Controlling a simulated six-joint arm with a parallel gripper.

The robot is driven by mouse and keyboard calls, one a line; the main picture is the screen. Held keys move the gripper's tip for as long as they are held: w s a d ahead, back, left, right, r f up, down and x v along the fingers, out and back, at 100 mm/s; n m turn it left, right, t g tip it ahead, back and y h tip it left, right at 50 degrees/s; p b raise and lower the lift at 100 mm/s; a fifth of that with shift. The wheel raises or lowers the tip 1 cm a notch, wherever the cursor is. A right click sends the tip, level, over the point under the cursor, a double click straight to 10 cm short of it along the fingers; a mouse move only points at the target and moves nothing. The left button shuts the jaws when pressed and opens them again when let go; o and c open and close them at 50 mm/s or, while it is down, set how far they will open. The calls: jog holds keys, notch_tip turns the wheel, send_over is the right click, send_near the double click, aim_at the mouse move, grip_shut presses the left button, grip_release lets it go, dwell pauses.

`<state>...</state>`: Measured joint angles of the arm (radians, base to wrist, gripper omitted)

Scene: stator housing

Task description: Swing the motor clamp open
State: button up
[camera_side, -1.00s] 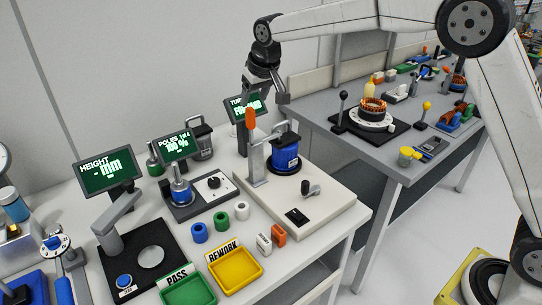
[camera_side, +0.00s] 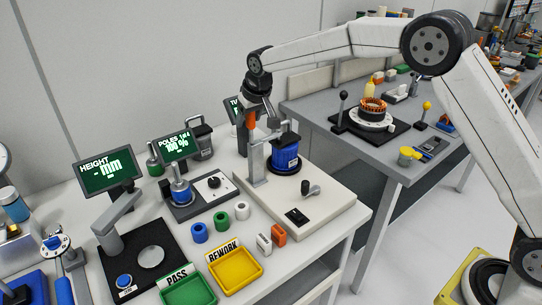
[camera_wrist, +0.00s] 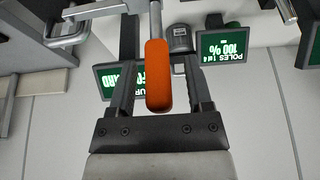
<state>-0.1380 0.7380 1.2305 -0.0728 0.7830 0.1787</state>
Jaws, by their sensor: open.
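The motor clamp has a grey upright post (camera_side: 257,165) with an orange handle (camera_side: 251,121) standing up on top. Its grey arm reaches right over the blue motor (camera_side: 286,158), which sits on a round black base. My gripper (camera_side: 262,118) is at the handle, from above, and partly hides it. In the wrist view the orange handle (camera_wrist: 158,78) lies between the two dark fingers of my gripper (camera_wrist: 160,62). The fingers are open, with a visible gap on each side of the handle.
The clamp stands on a white fixture plate (camera_side: 330,205) with a small black knob. A display behind my gripper is partly hidden. A poles display (camera_side: 174,147) and a grey-handled device (camera_side: 201,140) stand to the left. A grey bench (camera_side: 395,165) is at right.

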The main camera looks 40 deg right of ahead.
jog(key=shift+f, duration=0.15)
grip_shut()
dwell(1.4)
